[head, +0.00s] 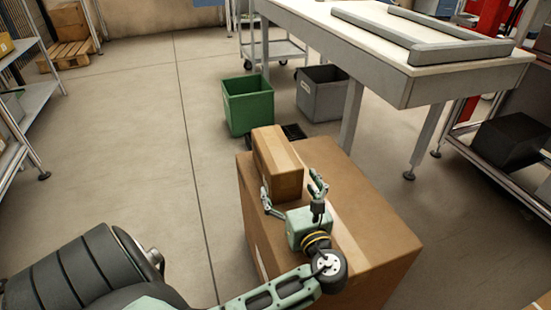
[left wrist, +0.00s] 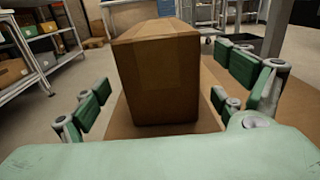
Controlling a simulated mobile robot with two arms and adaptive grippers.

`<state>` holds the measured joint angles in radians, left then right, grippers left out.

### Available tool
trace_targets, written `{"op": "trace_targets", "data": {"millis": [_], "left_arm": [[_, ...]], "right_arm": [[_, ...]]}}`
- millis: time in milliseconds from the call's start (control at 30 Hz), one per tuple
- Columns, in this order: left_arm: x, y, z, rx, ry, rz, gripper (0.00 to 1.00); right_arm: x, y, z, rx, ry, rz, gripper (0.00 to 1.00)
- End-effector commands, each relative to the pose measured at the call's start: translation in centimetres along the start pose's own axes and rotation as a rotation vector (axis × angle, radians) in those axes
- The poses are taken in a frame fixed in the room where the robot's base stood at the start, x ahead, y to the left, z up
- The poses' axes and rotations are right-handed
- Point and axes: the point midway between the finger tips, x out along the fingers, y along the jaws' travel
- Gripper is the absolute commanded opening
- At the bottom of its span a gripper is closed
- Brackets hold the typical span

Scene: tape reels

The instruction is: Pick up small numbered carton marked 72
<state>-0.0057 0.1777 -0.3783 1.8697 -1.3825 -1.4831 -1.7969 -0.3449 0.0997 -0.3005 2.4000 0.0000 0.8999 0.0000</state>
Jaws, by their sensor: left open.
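A small brown carton (head: 277,162) with a paler tape strip stands on top of a large brown box (head: 350,199) in the head view. I cannot read a number on it. My left gripper (head: 295,188) is open just in front of the carton's near end, its fingers spread to either side. In the left wrist view the carton (left wrist: 158,78) stands upright between the open fingers, with a gap on both sides. The carton's far end and underside are hidden. My right gripper is not in view.
A green bin (head: 248,105) and a grey bin (head: 321,92) stand on the floor beyond the large box. A white-topped table (head: 385,55) is at the upper right. Shelves line both sides. The floor at left is clear.

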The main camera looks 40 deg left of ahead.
Motion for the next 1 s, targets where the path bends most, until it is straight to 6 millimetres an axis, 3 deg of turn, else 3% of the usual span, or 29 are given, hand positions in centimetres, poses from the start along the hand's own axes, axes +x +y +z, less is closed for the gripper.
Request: {"op": "trace_targets", "data": {"millis": [167,533,833,1000], "left_arm": [[2.1,0.0,0.0,-0.003,-0.004,0.000,0.91],[6.6,0.0,0.6,-0.001,-0.003,-0.001,0.91],[7.0,0.0,0.8,0.000,-0.001,-0.002,0.90],[7.0,0.0,0.8,0.000,-0.001,-0.002,0.75]], "right_arm": [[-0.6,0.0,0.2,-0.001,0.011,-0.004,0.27],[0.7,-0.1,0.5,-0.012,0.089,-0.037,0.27],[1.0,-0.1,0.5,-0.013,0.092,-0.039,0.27],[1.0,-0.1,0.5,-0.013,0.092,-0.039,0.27]]}}
